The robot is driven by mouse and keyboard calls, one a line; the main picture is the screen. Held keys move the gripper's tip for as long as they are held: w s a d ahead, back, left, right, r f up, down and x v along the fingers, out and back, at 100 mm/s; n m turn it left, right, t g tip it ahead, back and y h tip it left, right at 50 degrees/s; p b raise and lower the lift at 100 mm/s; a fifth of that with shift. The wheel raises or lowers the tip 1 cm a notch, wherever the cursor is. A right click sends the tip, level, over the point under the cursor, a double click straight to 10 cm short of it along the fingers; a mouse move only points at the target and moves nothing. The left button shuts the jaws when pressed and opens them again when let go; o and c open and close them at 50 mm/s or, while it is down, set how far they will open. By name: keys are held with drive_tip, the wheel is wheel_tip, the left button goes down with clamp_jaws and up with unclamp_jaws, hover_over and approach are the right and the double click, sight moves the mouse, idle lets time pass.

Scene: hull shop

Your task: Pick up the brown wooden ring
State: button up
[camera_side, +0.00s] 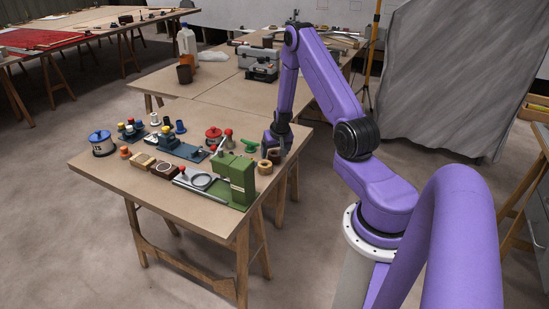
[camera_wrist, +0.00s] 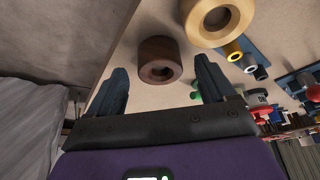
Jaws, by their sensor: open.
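The brown wooden ring (camera_wrist: 159,48), dark and thick-walled with a round hole, lies on the tabletop in the wrist view. It sits in line with the gap between my two fingertips, seemingly a little beyond them. My gripper (camera_wrist: 161,68) is open and empty, one dark finger to each side of the ring. In the side view my gripper (camera_side: 278,143) is low over the right edge of the near table. The brown ring (camera_side: 274,155) shows there just under it, partly hidden.
A larger pale wooden ring (camera_wrist: 196,22) lies close to the brown one; it also shows in the side view (camera_side: 265,167). A green piece (camera_side: 249,146) and a green block fixture (camera_side: 235,178) stand left of my gripper. Several small parts cover the table's middle; its front left is clear.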

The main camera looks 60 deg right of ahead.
drive_tip(key=shift+w+d+f, duration=0.2)
drive_tip(key=shift+f, duration=0.45)
drive_tip(key=c, duration=1.1)
drive_tip(key=shift+r, duration=0.2)
